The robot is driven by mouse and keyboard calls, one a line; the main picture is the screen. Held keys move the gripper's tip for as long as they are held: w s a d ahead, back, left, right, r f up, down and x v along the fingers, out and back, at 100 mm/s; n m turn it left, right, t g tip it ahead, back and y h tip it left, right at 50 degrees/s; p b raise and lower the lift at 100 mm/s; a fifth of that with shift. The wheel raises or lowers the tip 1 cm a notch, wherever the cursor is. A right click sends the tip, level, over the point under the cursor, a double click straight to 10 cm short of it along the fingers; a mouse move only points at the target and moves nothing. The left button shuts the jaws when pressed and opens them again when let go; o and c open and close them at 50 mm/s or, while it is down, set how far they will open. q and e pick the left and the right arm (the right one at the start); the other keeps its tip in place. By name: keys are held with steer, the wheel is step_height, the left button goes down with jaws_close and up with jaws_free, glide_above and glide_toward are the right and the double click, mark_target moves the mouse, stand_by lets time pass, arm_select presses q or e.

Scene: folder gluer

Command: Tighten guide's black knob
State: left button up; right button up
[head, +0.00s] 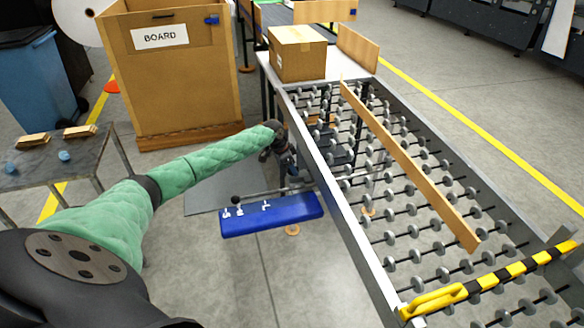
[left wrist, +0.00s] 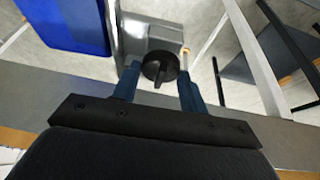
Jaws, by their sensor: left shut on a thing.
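The guide's black knob (left wrist: 160,68) is round with a raised grip bar and shows in the left wrist view. It sits on a grey metal block (left wrist: 150,35). My left gripper (left wrist: 160,82) has its two blue fingers on either side of the knob and is shut on it. In the head view my left gripper (head: 288,165) is at the near side rail of the roller conveyor, and the knob cannot be made out there. The wooden guide board (head: 410,165) lies along the conveyor rollers. My right gripper is not in view.
A blue panel (head: 270,215) with small fittings sticks out beside the conveyor (head: 345,220). A yellow-black striped bar (head: 500,278) crosses the conveyor's near end. A cardboard box (head: 297,55) stands at its far end. A large BOARD bin (head: 175,85) and a small table (head: 60,160) stand left.

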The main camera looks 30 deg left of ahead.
arm_select(q)
steer(key=o, duration=1)
steer(key=shift+c, duration=0.2)
steer(key=shift+r, duration=0.1)
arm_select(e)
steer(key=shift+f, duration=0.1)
arm_select(q)
steer(key=shift+s+a+r, duration=0.1)
steer(key=shift+a+r, duration=0.05)
steer(key=shift+r, duration=0.1)
steer(key=b+v, duration=0.2)
steer(key=v, duration=0.5)
steer(key=shift+b, duration=0.35)
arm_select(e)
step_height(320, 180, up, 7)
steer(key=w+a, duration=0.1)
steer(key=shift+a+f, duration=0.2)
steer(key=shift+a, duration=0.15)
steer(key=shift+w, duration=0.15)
